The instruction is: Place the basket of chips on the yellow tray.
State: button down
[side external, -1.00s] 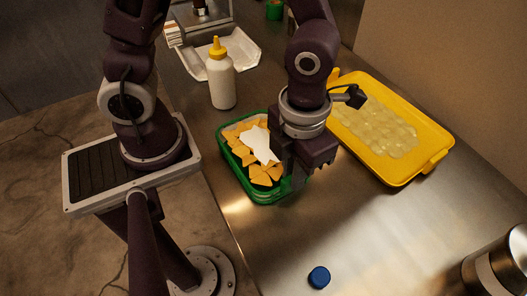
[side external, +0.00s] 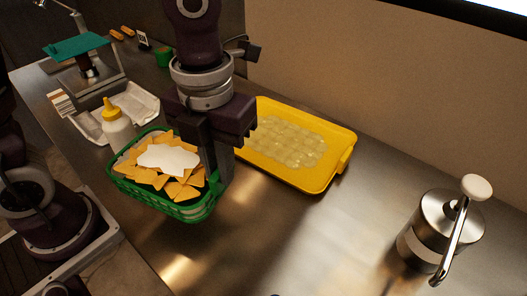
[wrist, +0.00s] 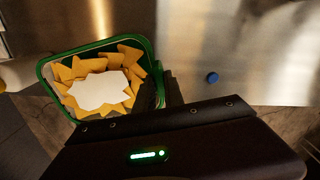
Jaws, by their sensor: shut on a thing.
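The green basket (side external: 188,212) holds orange chips and a white star-shaped piece, and sits left of the yellow tray (side external: 340,160). My gripper (side external: 218,170) points down and is shut on the basket's right rim. The basket looks roughly level; whether it is clear of the counter is hard to tell. In the wrist view the basket (wrist: 46,72) lies at upper left, its right edge at my fingers (wrist: 168,92). The yellow tray has pale rounded pieces in it, and my gripper partly covers its left end. The tray is not in the wrist view.
A white bottle with a yellow cap (side external: 116,128) stands just behind the basket, near a white paper tray (side external: 140,100). A steel canister with a handle (side external: 440,230) stands at right. The front middle counter is clear.

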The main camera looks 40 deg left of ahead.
jog(key=w+a+n, duration=0.8)
jog(key=w+n, duration=0.4)
jog(key=n, duration=0.4)
jog(key=w+a+n, duration=0.9)
jog(key=w+n, duration=0.2)
jog(key=n, duration=0.6)
jog(key=shift+n, duration=0.5)
jog(key=f, duration=0.9)
jog(key=shift+w+a+f, duration=0.3)
jog(key=shift+f, duration=0.15)
jog(key=c, duration=1.4)
grip_release()
jog(key=shift+c, duration=0.2)
